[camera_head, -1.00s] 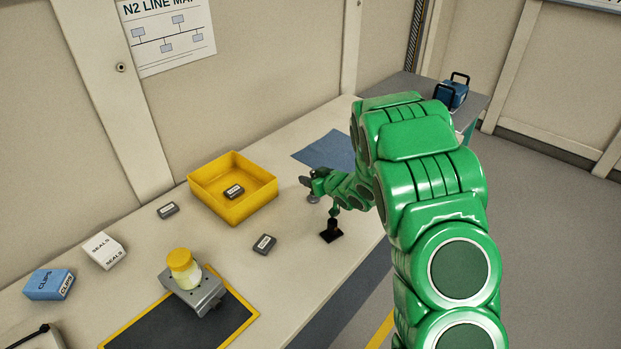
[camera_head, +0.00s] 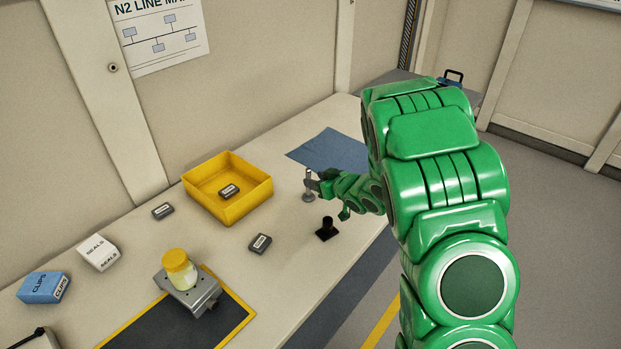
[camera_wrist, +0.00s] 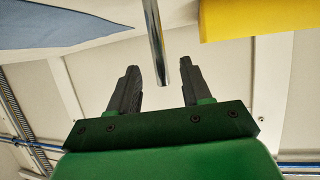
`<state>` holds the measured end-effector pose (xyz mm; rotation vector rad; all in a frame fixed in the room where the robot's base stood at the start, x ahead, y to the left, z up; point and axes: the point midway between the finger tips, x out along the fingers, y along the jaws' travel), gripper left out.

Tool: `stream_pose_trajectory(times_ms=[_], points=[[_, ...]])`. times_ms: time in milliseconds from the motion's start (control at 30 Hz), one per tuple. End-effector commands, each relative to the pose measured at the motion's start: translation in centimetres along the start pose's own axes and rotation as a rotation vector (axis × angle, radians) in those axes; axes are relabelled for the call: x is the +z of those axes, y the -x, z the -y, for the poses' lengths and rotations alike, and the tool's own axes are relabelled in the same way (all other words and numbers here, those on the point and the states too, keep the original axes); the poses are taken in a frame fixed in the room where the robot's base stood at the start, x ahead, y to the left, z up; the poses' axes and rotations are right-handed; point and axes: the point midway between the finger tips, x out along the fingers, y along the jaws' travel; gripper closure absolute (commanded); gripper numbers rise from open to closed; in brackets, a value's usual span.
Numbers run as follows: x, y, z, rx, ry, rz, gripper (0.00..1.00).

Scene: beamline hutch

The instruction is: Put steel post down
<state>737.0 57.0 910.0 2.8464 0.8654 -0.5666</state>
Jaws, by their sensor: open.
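The steel post (camera_head: 308,186) stands upright on its round foot on the bench, between the yellow bin and the blue cloth. My gripper (camera_head: 320,186) is right beside it, on its right in the head view. In the wrist view the steel post (camera_wrist: 155,38) shows as a bare shiny rod, its end near the gap between the fingertips. My gripper (camera_wrist: 160,72) is open there, with a finger on either side and clear space between each finger and the rod.
A small black stand (camera_head: 327,230) is just in front of my gripper. The yellow bin (camera_head: 258,198) holds a small grey block; another grey block (camera_head: 260,243) lies near it. The blue cloth (camera_head: 332,150) lies behind. A yellow-lidded jar (camera_head: 180,270) sits on a metal fixture.

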Motion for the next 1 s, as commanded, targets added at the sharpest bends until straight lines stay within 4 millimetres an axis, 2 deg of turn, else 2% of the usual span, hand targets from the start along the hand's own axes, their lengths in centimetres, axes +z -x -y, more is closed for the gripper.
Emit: stream_pose_trajectory(times_ms=[200,400,1000], points=[[0.0,3.1,-0.1,0.003,0.001,0.002,0.52],[0.0,4.8,-0.1,0.002,0.0,0.0,0.52],[-0.1,5.5,0.0,0.001,0.0,-0.001,0.52]])
